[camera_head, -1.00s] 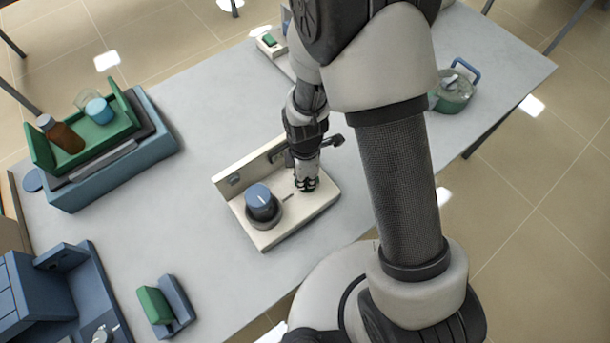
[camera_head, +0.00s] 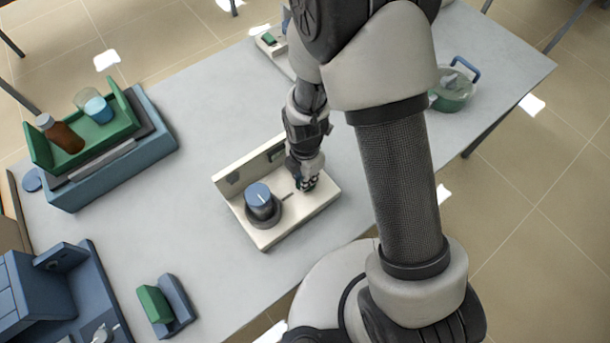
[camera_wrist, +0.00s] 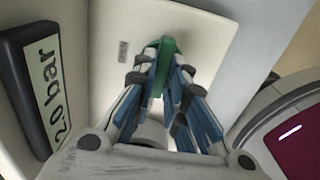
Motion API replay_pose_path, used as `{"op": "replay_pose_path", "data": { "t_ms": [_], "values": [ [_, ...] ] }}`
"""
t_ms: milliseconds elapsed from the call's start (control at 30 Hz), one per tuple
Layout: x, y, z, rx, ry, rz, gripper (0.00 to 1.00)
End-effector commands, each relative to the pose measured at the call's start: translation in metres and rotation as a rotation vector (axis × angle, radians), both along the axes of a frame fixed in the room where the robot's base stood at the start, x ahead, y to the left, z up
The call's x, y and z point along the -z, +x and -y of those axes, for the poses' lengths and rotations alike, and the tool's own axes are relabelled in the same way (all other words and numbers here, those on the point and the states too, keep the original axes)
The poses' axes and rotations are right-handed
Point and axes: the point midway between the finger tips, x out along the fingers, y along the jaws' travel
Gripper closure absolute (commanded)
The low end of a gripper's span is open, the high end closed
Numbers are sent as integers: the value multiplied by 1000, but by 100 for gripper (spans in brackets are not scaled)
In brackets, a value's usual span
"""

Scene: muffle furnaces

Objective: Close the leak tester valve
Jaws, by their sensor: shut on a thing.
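The leak tester (camera_head: 268,229) is a cream base with an upright back panel, standing on the grey table. A dark round vessel with a blue top (camera_head: 261,202) stands at its left part. My gripper (camera_head: 307,184) points down over the right part of the base. In the wrist view my gripper (camera_wrist: 160,82) is shut on the green valve handle (camera_wrist: 165,48), whose end shows between the fingers. The fingers hide the rest of the valve. A dark display reading "2.0 bar" (camera_wrist: 48,85) is beside it on the panel.
A blue stand with a green tray (camera_head: 105,133) holds a brown bottle and a beaker at the left. A green and blue block (camera_head: 167,305) lies at the front. The table around the tester is clear.

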Motion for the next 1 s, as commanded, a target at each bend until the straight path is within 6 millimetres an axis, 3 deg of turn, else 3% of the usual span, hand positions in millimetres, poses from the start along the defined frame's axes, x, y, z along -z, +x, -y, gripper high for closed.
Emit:
{"op": "replay_pose_path", "data": {
  "t_ms": [267,300,600,1000],
  "values": [
    [0,0,0,-5,0,1,100],
    [0,0,0,-5,0,1,87],
    [0,0,0,-3,0,0,68],
    [-7,1,0,-2,1,3,68]
  ]
}}
